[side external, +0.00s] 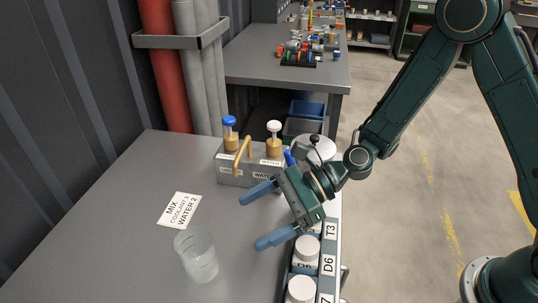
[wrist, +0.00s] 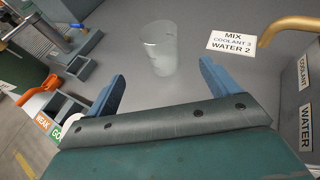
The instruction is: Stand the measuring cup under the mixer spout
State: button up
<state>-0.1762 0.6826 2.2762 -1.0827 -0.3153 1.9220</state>
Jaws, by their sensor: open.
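The measuring cup (side external: 197,255) is a clear, frosted, empty-looking beaker standing upright on the grey bench. It also shows in the wrist view (wrist: 160,48), ahead of and between my fingers. The mixer (side external: 232,176) is a grey box with a blue-capped and a white-capped amber bottle on top. Its brass spout (side external: 242,156) curves out over the front; the spout also shows in the wrist view (wrist: 290,27). My gripper (side external: 251,222) is open and empty, its blue fingers pointing toward the cup with a gap between. The cup is apart from the spout.
A card (side external: 179,210) reading MIX, COOLANT 3, WATER 2 lies between cup and mixer. A rack of white-lidded jars (side external: 307,248) runs along the bench's right edge. An orange handle (wrist: 38,90) and WEAK and GO labels show at the wrist view's left. The left bench is clear.

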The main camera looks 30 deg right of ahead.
aim_at(198, 249)
jog(key=x, duration=0.7)
jog(key=shift+a+f, duration=0.2)
jog(key=shift+a, duration=0.15)
jog(key=shift+w+a+f, duration=0.1)
jog(key=shift+a, duration=0.1)
jog(key=shift+x, duration=2.6)
jog(key=shift+f, duration=0.15)
jog(key=c, duration=1.1)
jog(key=shift+c, duration=0.2)
